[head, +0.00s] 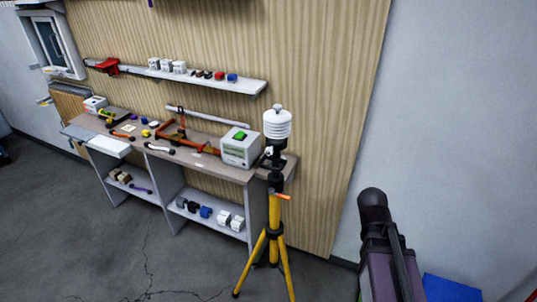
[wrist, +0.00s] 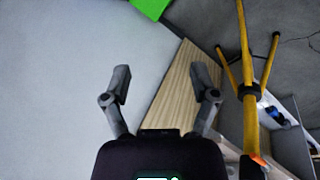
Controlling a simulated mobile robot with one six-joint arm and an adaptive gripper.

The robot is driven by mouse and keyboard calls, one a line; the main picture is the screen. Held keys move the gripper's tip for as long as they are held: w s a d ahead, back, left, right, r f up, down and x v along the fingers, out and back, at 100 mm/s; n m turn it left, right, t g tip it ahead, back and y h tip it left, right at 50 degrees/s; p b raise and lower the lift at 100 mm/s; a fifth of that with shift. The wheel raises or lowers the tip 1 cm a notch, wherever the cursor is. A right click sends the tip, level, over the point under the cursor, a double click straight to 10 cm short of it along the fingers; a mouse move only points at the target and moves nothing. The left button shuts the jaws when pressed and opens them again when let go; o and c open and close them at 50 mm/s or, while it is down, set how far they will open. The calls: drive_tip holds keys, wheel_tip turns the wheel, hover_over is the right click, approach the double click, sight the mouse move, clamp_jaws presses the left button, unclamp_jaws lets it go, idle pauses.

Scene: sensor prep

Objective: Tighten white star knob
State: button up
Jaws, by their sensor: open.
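A white louvred sensor (head: 277,124) stands on top of a yellow tripod (head: 274,215) at the right end of the workbench. A small pale part (head: 268,151) shows on the dark mount under the sensor; it may be the white star knob, but it is too small to tell. The tripod's yellow legs (wrist: 246,75) also show at the right of the wrist view, with an orange handle (wrist: 258,159) low down. My gripper (wrist: 162,85) is open and empty, with its fingers wide apart. It is to the left of the tripod in that view and apart from it.
The workbench (head: 190,160) holds a grey box with a green top (head: 240,148) and several tools. A shelf (head: 245,84) with small items hangs above. A blue box (head: 452,288) lies at the lower right. A green object (wrist: 150,8) shows at the wrist view's top edge.

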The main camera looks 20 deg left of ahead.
drive_tip(key=w+a+r+n+t+h+b, duration=0.1)
drive_tip(key=w+a+r+n+t+h, duration=0.2)
drive_tip(key=a+n, duration=0.55)
drive_tip(key=n+t+y+b, duration=0.3)
drive_tip(key=n+t+y, duration=0.3)
drive_tip(key=n+t, duration=1)
approach(268, 153)
drive_tip(key=s+r+n+g, duration=0.3)
drive_tip(key=shift+s+a+f, duration=0.1)
drive_tip(key=shift+s+a, duration=0.05)
drive_tip(key=shift+s, duration=0.1)
drive_tip(key=shift+w, duration=0.2)
drive_tip(key=w, duration=1.3)
drive_tip(key=shift+w+d, duration=0.25)
drive_tip(key=shift+d, duration=0.05)
clamp_jaws()
